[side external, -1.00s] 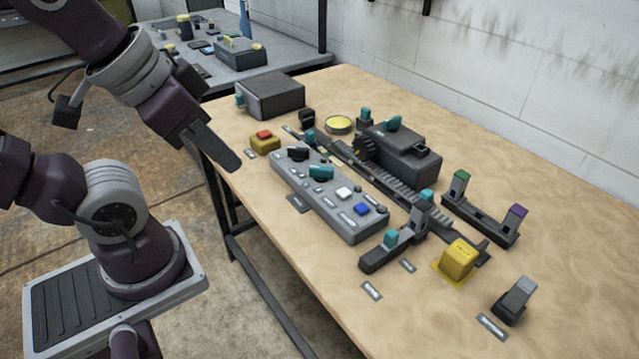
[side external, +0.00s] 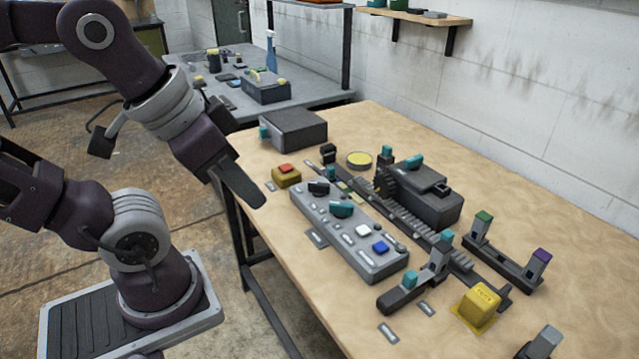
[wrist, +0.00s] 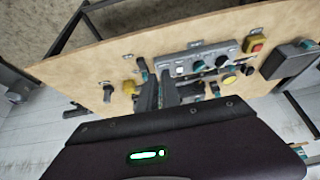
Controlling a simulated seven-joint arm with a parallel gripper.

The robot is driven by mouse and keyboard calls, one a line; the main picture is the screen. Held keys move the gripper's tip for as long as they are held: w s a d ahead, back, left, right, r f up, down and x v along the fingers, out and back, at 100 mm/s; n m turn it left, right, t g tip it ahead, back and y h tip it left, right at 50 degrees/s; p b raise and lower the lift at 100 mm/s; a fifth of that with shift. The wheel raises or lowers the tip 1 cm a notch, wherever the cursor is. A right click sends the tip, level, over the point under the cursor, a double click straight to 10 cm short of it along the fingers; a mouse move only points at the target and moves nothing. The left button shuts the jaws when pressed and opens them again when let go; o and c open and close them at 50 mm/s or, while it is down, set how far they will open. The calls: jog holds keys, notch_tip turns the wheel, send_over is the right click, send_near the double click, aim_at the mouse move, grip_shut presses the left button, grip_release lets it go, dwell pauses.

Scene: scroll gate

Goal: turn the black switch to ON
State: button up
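The black switch (side external: 319,187) is a dark rotary knob at the far end of the grey control panel (side external: 370,262). Its label is too small to read. A teal knob (side external: 342,209) sits beside it. In the wrist view the black knob (wrist: 222,60) is at the right part of the panel. My gripper (side external: 262,202) points down at the bench's left edge, left of the panel and apart from the knob. Its fingers look like one dark slab, so I cannot tell whether it is open or shut. Nothing shows held in it.
A yellow box with a red button (side external: 286,175) stands near the panel's far end. White (side external: 362,230) and blue (side external: 380,247) buttons are on the panel. A toothed rail (side external: 400,212) and a dark geared box (side external: 425,195) lie behind. Bare wood shows at the bench's right.

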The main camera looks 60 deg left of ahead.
jog(key=o, duration=0.5)
jog(key=w+a+m, duration=0.1)
jog(key=w, duration=0.2)
jog(key=w+a+r+m+g+y, duration=0.1)
jog(key=w+a, duration=0.1)
jog(key=w, duration=0.2)
jog(key=w+a+g, duration=0.1)
jog(key=w, duration=0.2)
jog(key=shift+w+a+r+m, duration=0.15)
jog(key=shift+a+m, duration=0.2)
jog(key=shift+m, duration=0.05)
jog(key=shift+o, duration=0.2)
jog(key=m+g+h, duration=0.1)
jog(key=m+g, duration=0.3)
jog(key=m, duration=0.2)
send_over(319, 183)
jog(key=f, duration=1.5)
jog(key=shift+d+f, duration=0.2)
jog(key=shift+f, duration=0.15)
notch_tip(319, 183, down, 7)
jog(key=shift+a+f, duration=0.15)
jog(key=shift+f, duration=0.05)
jog(key=shift+c, duration=0.5)
grip_shut()
